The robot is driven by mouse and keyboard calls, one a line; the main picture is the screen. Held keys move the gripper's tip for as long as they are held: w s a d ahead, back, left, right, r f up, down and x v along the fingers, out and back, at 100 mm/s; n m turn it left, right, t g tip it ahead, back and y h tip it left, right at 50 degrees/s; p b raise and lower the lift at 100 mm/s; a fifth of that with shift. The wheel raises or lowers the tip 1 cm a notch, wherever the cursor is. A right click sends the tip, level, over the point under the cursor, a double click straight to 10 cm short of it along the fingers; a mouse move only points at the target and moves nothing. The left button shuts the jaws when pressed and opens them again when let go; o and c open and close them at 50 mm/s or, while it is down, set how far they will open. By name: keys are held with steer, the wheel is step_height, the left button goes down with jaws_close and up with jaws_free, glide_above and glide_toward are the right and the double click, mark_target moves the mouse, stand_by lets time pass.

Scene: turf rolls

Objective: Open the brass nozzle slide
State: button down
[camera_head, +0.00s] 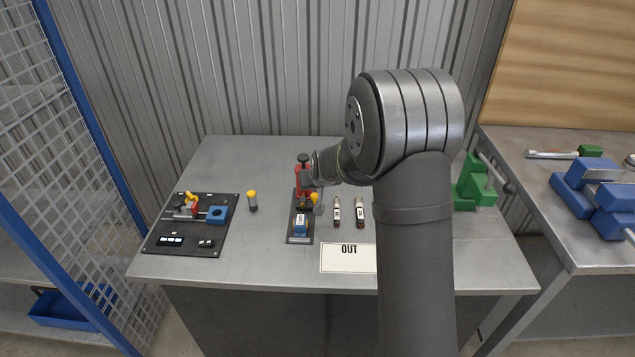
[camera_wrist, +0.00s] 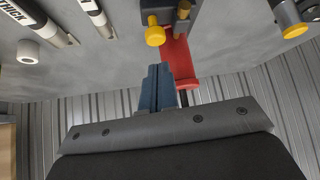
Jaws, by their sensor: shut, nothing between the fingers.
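My gripper (camera_wrist: 158,75) is shut with nothing between its fingers. In the wrist view its fingertips are beside a red part (camera_wrist: 182,62), with a yellow-ended knob (camera_wrist: 155,36) just beyond. I cannot tell whether they touch. I cannot make out for certain which part is the brass nozzle slide.
A black panel (camera_head: 160,225) with red, yellow and blue fittings lies left. A yellow-topped cylinder (camera_head: 252,201) stands between. Two labelled cylinders (camera_head: 337,212) (camera_head: 360,212) are right of the plate. An OUT sign (camera_head: 348,262) lies in front. A green vise (camera_head: 475,188) is at the right.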

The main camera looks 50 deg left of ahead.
mark_target(307, 202)
steer(key=shift+x, duration=2.5)
